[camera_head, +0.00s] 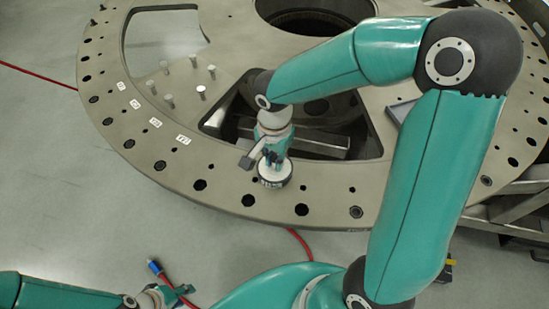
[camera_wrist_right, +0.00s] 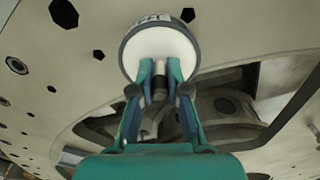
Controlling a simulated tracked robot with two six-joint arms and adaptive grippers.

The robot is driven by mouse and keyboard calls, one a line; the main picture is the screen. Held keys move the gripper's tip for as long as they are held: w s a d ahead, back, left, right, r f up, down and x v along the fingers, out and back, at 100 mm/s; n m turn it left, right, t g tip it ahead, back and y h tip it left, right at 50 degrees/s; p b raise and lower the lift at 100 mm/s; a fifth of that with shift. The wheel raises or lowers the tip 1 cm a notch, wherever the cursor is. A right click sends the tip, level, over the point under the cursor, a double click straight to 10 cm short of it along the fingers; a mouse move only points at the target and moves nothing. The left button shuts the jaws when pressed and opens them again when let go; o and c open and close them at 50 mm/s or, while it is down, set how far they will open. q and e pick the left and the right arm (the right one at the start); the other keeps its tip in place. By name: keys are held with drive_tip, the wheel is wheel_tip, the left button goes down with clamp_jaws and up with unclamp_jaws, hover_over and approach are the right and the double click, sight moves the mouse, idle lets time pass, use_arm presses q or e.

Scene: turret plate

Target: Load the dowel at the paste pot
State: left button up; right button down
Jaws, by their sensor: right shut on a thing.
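The paste pot (camera_head: 275,181) is a short round pot with a dark, labelled wall, standing on the near rim of the turret plate. White paste fills its top; the pot also shows in the right wrist view (camera_wrist_right: 160,53). My right gripper (camera_head: 272,158) is over the pot, pointing down, shut on a small dowel (camera_wrist_right: 159,83). The dowel is mostly hidden between the fingers, and I cannot tell whether its tip touches the paste. My left gripper (camera_head: 182,295) is low at the bottom left, away from the plate; its finger gap is unclear.
The turret plate (camera_head: 220,187) is a large ring with bolt holes and wide openings. Several short pegs (camera_head: 201,92) stand at its left, near white number labels (camera_head: 155,122). A blue-ended red cable (camera_head: 154,267) is by my left gripper. The left floor is mostly clear.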

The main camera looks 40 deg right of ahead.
sight(275, 156)
drive_tip(key=shift+s, duration=0.1)
drive_tip(key=shift+r+p, duration=2.25)
drive_tip(key=shift+r, duration=1.25)
